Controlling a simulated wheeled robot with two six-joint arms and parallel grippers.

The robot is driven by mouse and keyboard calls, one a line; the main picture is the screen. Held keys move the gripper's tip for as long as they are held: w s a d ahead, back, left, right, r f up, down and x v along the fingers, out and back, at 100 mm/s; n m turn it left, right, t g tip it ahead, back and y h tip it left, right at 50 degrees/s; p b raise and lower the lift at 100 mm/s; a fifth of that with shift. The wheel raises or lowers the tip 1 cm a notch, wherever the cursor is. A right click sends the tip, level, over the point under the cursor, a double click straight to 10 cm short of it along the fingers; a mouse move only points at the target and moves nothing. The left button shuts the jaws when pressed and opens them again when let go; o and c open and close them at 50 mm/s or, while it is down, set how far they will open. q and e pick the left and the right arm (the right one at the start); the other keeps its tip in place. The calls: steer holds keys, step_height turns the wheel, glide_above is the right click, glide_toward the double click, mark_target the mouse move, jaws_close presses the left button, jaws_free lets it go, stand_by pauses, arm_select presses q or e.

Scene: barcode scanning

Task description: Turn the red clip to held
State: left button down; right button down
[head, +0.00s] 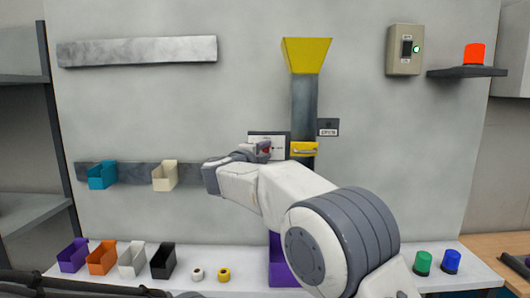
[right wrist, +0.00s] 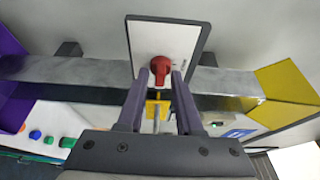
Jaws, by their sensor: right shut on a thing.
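The red clip (head: 266,147) is on a white plate with a dark edge (head: 281,140) on the upright panel, left of the grey chute. In the right wrist view the clip (right wrist: 160,66) has a round head and a short stem pointing down in the picture. My right gripper (right wrist: 159,76) is shut on the clip, one finger on each side of its stem. In the head view my right gripper (head: 262,153) and arm hide part of the plate. Lettering on the plate is too small to read. My left gripper is not in view.
Beside the plate, the grey chute (head: 304,100) carries a yellow funnel (head: 307,55) and a yellow gate (head: 304,149). Teal (head: 101,176) and cream (head: 164,177) bins hang left. Several bins stand below. Green (head: 423,262) and blue (head: 451,261) domes stand right.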

steer(key=c, duration=0.9)
jaws_free()
steer(key=shift+s+a+f+b, duration=0.15)
steer(key=shift+s+b, duration=0.15)
steer(key=shift+s, duration=0.15)
steer(key=b+v, duration=0.3)
steer(key=v, duration=0.6)
steer(key=shift+s, duration=0.25)
